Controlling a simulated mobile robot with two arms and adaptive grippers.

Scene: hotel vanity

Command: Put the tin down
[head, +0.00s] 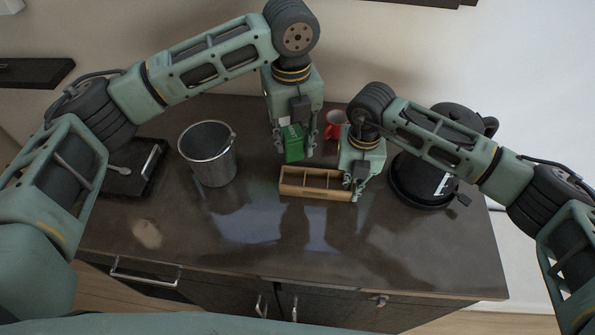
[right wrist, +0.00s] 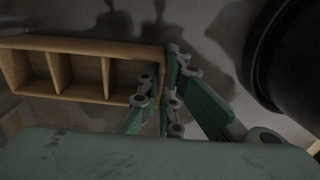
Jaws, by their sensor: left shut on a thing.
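A green tin (head: 293,142) is held upright in my left gripper (head: 294,153), whose fingers are shut on its sides at the back middle of the counter. I cannot tell whether the tin's underside touches the counter. A wooden divided box (head: 312,192) stands on the counter in front and a little right of the tin. My right gripper (head: 354,188) is at the box's right end. In the right wrist view, its fingers (right wrist: 160,88) are apart, on either side of the box's end wall (right wrist: 163,60). The tin is not visible in that view.
A metal bucket (head: 208,160) stands to the left. A red mug (head: 335,124) is behind my right gripper. A large black round appliance (head: 424,180) is at the right. A black tray (head: 130,175) lies far left. The front of the dark counter (head: 290,240) is clear.

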